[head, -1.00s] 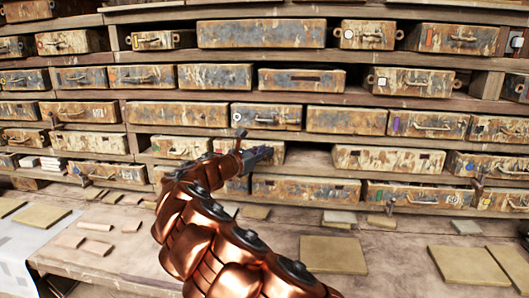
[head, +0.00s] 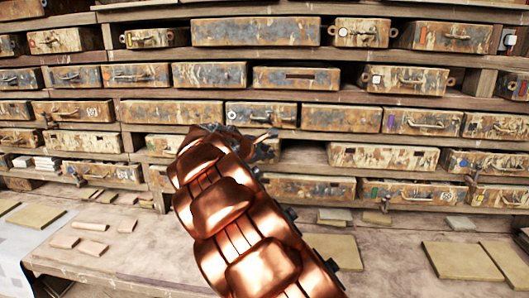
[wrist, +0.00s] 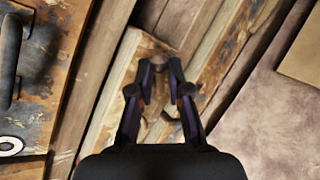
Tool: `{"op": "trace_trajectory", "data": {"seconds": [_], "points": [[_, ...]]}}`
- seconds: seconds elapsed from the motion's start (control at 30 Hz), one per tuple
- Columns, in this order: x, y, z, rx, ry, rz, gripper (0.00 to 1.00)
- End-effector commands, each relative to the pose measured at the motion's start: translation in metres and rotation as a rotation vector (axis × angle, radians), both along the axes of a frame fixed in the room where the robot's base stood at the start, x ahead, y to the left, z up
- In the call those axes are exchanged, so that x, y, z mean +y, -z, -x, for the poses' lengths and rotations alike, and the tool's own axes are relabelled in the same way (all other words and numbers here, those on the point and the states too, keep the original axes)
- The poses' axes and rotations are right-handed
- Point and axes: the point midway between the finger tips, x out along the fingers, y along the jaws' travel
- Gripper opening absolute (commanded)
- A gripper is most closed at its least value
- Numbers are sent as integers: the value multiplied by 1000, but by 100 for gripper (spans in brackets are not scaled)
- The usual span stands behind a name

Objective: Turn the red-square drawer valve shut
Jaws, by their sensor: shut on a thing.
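My gripper (wrist: 161,88) is shut on a small brown rounded piece (wrist: 164,62), which looks like a valve handle. The fingers point toward a worn, rust-stained drawer front in the wrist view. In the head view my copper arm covers most of the gripper and the drawer behind it. A small dark part shows past the arm near the middle shelf rows. I cannot make out a red square beside the gripped piece, so I cannot confirm which drawer it belongs to. How far the valve is turned cannot be seen.
Rows of weathered drawers (head: 283,77) fill the wall. Another drawer (wrist: 36,100) with a handle and white ring lies left in the wrist view. A tap-like valve (head: 386,198) sticks out at the lower right. Flat tiles (head: 462,262) lie on the bench (head: 400,240) below.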

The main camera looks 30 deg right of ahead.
Motion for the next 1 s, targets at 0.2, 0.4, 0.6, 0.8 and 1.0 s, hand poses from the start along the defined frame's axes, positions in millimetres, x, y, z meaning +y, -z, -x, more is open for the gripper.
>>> {"op": "trace_trajectory", "data": {"seconds": [0.2, 0.4, 0.6, 0.8, 1.0], "points": [[-4, 6, 4, -132, 2, -156, 0], [-6, 9, 6, -247, 2, -285, 0], [-7, 12, 6, -334, 0, -384, 0], [-8, 16, 7, -386, 1, -447, 0], [-8, 17, 7, -413, 1, -479, 0]]}}
